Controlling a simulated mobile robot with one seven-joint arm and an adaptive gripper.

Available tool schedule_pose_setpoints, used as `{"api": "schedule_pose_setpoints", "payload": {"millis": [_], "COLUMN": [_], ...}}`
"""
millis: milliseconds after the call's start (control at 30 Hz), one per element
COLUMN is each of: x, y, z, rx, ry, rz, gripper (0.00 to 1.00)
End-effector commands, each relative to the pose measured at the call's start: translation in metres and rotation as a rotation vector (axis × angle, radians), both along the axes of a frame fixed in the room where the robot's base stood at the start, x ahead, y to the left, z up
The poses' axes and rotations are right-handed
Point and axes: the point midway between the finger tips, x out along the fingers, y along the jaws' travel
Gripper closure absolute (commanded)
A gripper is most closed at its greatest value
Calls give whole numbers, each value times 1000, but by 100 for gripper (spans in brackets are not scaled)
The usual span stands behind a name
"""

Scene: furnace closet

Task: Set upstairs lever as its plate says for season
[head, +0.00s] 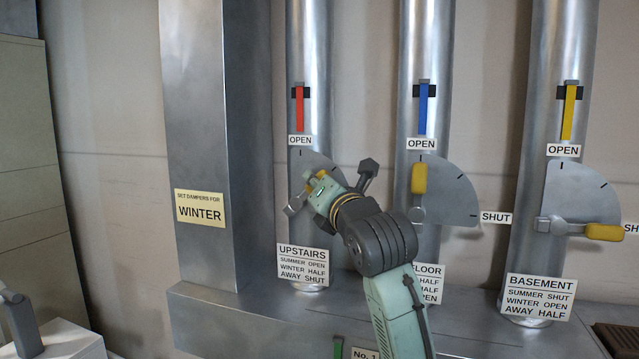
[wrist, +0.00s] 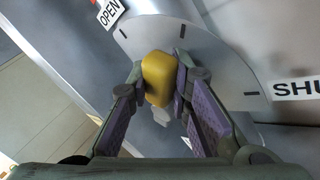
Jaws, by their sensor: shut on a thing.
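The upstairs plate (head: 304,262) reads SUMMER OPEN, WINTER HALF, AWAY SHUT. A yellow sign (head: 200,208) reads SET DAMPERS FOR WINTER. The upstairs lever's yellow handle (wrist: 158,78) sits between my fingertips in the wrist view. My gripper (head: 318,182) is shut on it in front of the left pipe and hides much of the lever in the head view. The lever slants up and right from its pivot, between OPEN and SHUT. Part of the upstairs dial (wrist: 205,60) shows behind; whether the lever meets the half mark exactly is hidden.
The middle lever (head: 418,180) points up at OPEN, close to the right of my gripper. The basement lever (head: 604,232) points right, toward SHUT. A square metal duct (head: 205,120) stands on the left. My arm covers part of the middle plate (head: 429,284).

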Motion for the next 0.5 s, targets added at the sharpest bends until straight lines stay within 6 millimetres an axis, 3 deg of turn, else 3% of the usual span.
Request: {"api": "schedule_pose_setpoints", "payload": {"millis": [333, 367, 500], "x": [0, 0, 0], "y": [0, 0, 0], "z": [1, 1, 1], "rx": [-1, -1, -1], "ry": [0, 0, 0], "rz": [-1, 0, 0], "gripper": [100, 81, 71]}}
